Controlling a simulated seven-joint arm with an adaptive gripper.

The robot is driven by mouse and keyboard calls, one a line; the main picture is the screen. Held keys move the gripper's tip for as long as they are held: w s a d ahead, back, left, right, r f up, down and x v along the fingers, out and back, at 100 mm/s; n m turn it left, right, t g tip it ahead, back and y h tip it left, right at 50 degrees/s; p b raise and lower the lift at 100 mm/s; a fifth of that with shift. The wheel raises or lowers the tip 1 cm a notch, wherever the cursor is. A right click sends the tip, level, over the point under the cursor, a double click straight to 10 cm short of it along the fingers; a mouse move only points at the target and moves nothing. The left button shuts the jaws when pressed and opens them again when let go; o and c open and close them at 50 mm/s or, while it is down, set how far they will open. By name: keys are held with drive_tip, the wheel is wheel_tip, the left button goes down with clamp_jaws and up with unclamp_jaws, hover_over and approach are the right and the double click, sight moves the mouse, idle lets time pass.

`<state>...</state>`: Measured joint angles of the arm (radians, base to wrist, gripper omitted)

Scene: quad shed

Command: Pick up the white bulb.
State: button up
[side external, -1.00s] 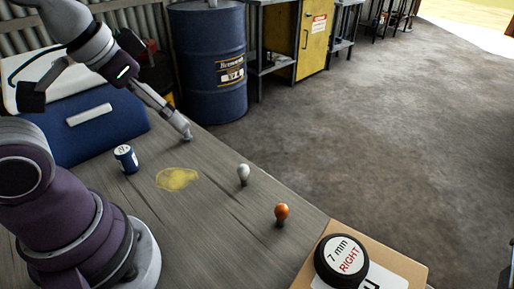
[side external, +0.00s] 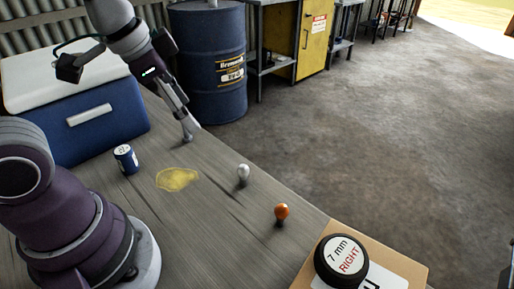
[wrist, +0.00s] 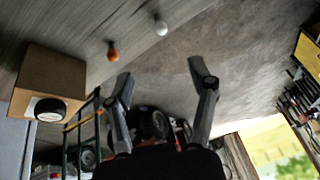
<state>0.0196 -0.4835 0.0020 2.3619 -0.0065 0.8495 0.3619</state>
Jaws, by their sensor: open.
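The white bulb (side external: 243,174) stands upright on the wooden table in the side view, right of a yellow stain. In the wrist view the white bulb (wrist: 161,27) is near the top, beyond the fingertips. My gripper (side external: 189,134) is at the far edge of the table, to the left of and behind the bulb, apart from it. In the wrist view my gripper (wrist: 159,82) has its two fingers spread with nothing between them. An orange bulb (side external: 281,213) stands nearer the camera and right of the white one; it also shows in the wrist view (wrist: 113,52).
A blue can (side external: 126,159) stands left of the yellow stain (side external: 177,179). A blue cooler (side external: 100,125) with a white lid is at the back left. A cardboard box (side external: 405,270) with a black round item (side external: 341,260) is at front right. A blue barrel (side external: 208,65) stands beyond the table.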

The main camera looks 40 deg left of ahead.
drive_tip(key=w+f+m+g, duration=0.2)
drive_tip(key=w+f+m, duration=0.25)
drive_tip(key=m, duration=0.85)
approach(242, 167)
drive_tip(key=w, duration=0.1)
drive_tip(key=shift+g, duration=0.4)
drive_tip(key=f, duration=0.3)
drive_tip(key=w+f, duration=0.1)
drive_tip(key=f, duration=0.7)
drive_tip(key=shift+w+f, duration=0.15)
drive_tip(key=shift+w, duration=0.2)
drive_tip(key=c, duration=0.9)
